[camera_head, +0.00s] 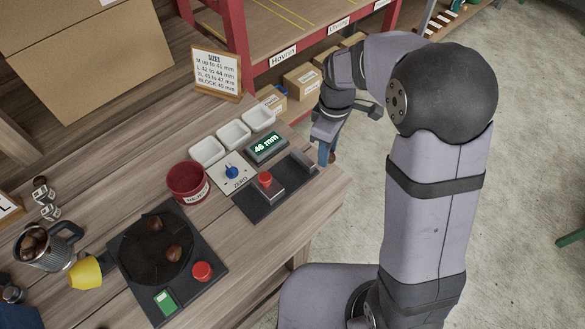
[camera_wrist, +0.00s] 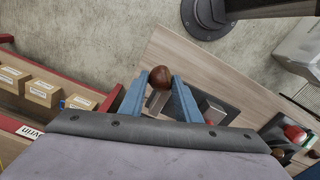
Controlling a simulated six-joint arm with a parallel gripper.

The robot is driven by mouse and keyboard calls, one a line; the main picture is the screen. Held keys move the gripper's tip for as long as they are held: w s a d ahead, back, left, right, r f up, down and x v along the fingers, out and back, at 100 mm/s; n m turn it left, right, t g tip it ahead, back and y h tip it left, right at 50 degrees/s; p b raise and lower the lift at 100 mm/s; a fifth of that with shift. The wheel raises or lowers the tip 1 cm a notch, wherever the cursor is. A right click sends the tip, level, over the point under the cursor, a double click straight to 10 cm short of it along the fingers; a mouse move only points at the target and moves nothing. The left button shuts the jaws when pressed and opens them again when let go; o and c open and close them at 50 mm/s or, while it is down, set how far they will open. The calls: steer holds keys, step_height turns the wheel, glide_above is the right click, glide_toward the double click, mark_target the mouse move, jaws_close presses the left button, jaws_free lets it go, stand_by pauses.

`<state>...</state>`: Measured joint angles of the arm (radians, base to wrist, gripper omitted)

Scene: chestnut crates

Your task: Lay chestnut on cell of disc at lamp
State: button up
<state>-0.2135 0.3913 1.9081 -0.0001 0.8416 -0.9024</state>
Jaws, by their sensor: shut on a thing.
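My gripper (camera_head: 327,150) hangs past the right end of the bench, beside the measuring device. In the wrist view its blue fingers (camera_wrist: 160,84) are shut on a brown chestnut (camera_wrist: 160,76). The chestnut is mostly hidden in the head view. The dark disc (camera_head: 138,262) sits on a black base at the front left, far from my gripper. Two chestnuts (camera_head: 173,253) (camera_head: 155,223) lie on it; its cell divisions are hard to make out. A green-faced box (camera_head: 165,300) and a red button (camera_head: 202,271) are on the base. I cannot tell which part is the lamp.
The measuring device (camera_head: 267,205) has a red knob; its display (camera_head: 267,148) reads 46 mm. White trays (camera_head: 233,134), a red tub (camera_head: 187,183), a yellow cup (camera_head: 86,273) and a metal jug (camera_head: 45,247) of chestnuts stand nearby. A size sign (camera_head: 217,72) stands behind.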

mark_target(293, 171)
steer(key=a+r+n, duration=0.4)
steer(key=a+n, duration=0.4)
steer(key=n, duration=0.4)
steer(key=shift+s+a+r+n, duration=0.25)
steer(key=shift+s+a+n, duration=0.05)
steer(key=shift+a, duration=0.05)
steer(key=shift+f+p, duration=1.65)
steer(key=shift+f, duration=3.15)
steer(key=o, duration=1)
steer(key=shift+f, duration=0.15)
